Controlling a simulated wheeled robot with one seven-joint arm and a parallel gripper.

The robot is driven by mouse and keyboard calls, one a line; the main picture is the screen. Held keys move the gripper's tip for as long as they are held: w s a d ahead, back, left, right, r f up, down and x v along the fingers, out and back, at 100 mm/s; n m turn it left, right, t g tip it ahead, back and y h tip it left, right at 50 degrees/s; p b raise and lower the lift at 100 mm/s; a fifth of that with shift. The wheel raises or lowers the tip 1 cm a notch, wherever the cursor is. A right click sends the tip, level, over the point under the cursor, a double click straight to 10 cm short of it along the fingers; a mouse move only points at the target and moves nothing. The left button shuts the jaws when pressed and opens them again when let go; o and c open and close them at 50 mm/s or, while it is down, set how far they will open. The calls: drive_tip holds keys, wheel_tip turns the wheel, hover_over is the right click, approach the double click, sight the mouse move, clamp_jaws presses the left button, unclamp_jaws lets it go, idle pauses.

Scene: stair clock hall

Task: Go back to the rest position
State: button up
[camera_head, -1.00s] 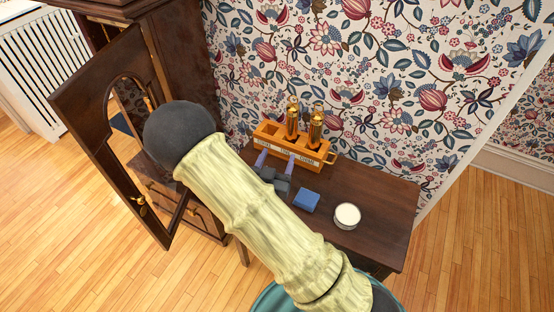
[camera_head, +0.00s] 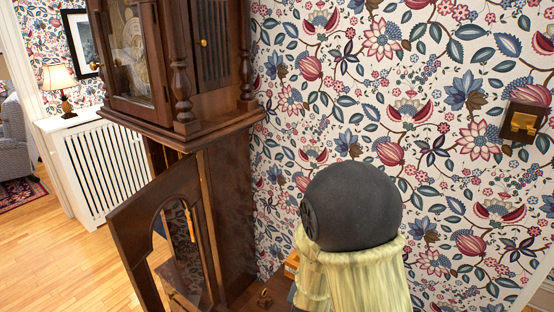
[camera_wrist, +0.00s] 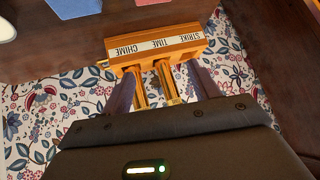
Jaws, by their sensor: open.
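My gripper (camera_wrist: 164,88) shows in the wrist view with its two fingers apart. Nothing is held between them. Beyond it is an orange wooden rack (camera_wrist: 125,61) labelled CHIME, TIME and STRIKE, with two brass cylinders (camera_wrist: 171,80) standing in it. The fingers appear on either side of the cylinders in the picture; I cannot tell the depth between them. In the head view my arm's dark round joint and cream sleeve cover the gripper and most of the rack; only a sliver of the rack (camera_head: 291,264) shows.
A tall wooden clock (camera_head: 185,130) stands left with its lower door (camera_head: 150,225) open. The dark table (camera_wrist: 40,60) holds a blue block (camera_wrist: 70,8) and a white round thing (camera_wrist: 6,27). Flowered wall is close behind. A dark brass-fronted box (camera_head: 523,122) hangs on it. Floor is clear at left.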

drive_tip(key=s+d+r+n+g+y+p, duration=0.1)
drive_tip(key=s+d+r+n+g+p, duration=0.2)
drive_tip(key=s+r, duration=0.7)
drive_tip(key=s+d+n+g, duration=0.1)
drive_tip(key=s+d+g, duration=0.1)
drive_tip(key=s+d, duration=0.1)
drive_tip(key=shift+r+n+g+y, duration=0.3)
drive_tip(key=shift+g, duration=0.1)
